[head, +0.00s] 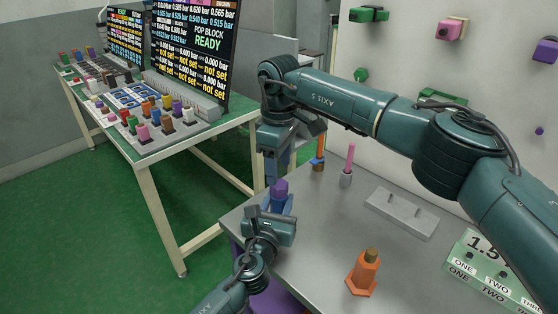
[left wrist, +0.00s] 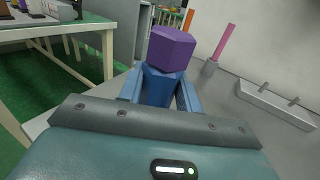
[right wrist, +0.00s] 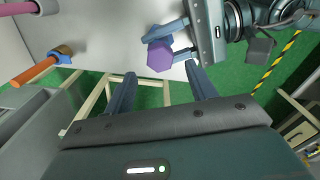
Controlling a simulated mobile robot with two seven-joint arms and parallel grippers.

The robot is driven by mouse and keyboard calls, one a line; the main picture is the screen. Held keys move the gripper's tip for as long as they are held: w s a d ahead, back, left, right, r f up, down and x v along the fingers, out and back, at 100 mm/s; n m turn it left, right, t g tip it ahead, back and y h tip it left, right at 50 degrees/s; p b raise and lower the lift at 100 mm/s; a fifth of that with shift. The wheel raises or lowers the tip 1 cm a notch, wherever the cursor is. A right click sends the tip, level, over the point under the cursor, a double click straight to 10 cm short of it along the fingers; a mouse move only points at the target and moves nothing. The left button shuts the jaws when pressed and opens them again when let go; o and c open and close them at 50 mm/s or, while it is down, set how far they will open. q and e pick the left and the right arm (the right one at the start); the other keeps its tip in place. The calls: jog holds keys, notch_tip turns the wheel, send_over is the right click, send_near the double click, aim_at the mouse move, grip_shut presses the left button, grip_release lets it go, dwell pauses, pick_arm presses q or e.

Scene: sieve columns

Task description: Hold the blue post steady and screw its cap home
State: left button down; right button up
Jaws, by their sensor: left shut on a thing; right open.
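The blue post (left wrist: 158,88) stands between the fingers of my left gripper (left wrist: 160,95), which is shut on it. A purple six-sided cap (left wrist: 172,48) sits on top of the post; I cannot tell how far down it is. In the head view the cap (head: 279,187) is just above my left gripper (head: 275,208). My right gripper (head: 278,172) points down above the cap. In the right wrist view the cap (right wrist: 160,56) lies beyond the tips of my open right gripper (right wrist: 160,72), with nothing between the fingers.
An orange post with a blue ring (head: 318,158) and a pink rod in a grey base (head: 346,178) stand behind. A grey block with pegs (head: 402,214), an orange post with a brown top (head: 363,275) and a green number board (head: 490,265) are to the right.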

jog(key=n, duration=0.6)
jog(key=shift+r+n, duration=0.2)
jog(key=shift+n, duration=0.2)
jog(key=n, duration=0.6)
jog(key=shift+r, duration=0.2)
jog(key=n, duration=0.6)
jog(key=shift+r+n, duration=0.15)
jog(key=shift+n, duration=0.25)
jog(key=n, duration=0.4)
jog(key=shift+r, duration=0.15)
jog(key=n, duration=0.4)
jog(key=shift+r+n, duration=0.1)
jog(key=shift+n, duration=0.2)
jog(key=n, duration=0.4)
jog(key=shift+r, duration=0.15)
jog(key=n, duration=0.4)
jog(key=shift+r+n, duration=0.1)
jog(key=shift+n, duration=0.3)
jog(key=n, duration=0.3)
jog(key=shift+r+n, duration=0.1)
jog(key=shift+n, duration=0.2)
jog(key=n, duration=0.4)
jog(key=shift+r+n, duration=0.15)
jog(key=shift+n, duration=0.15)
